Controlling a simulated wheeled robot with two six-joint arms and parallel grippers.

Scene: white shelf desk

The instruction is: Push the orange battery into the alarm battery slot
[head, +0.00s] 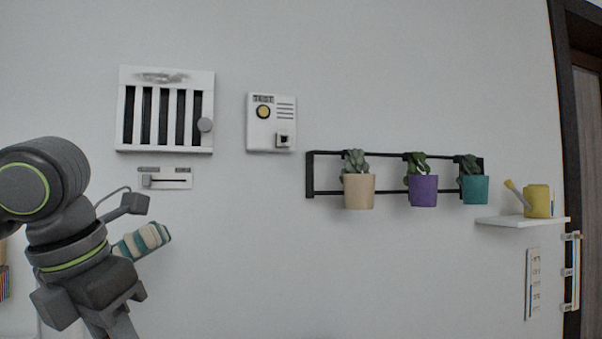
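The alarm is probably the white wall box (271,122) in the head view, with a yellow round button, a dark display and a small dark square slot (284,139) at its lower right. No orange battery can be made out. My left gripper (142,241) is at the lower left, below and left of the box and apart from it. A teal and white striped part shows at its end; I cannot tell whether this is its fingers or something held. My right gripper is not in view.
A white barred vent (166,105) with a round knob and a slider panel (165,179) are left of the box. A black rail (383,155) with beige, purple and teal pots is to the right. A shelf (524,222) holds a yellow watering can (537,201).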

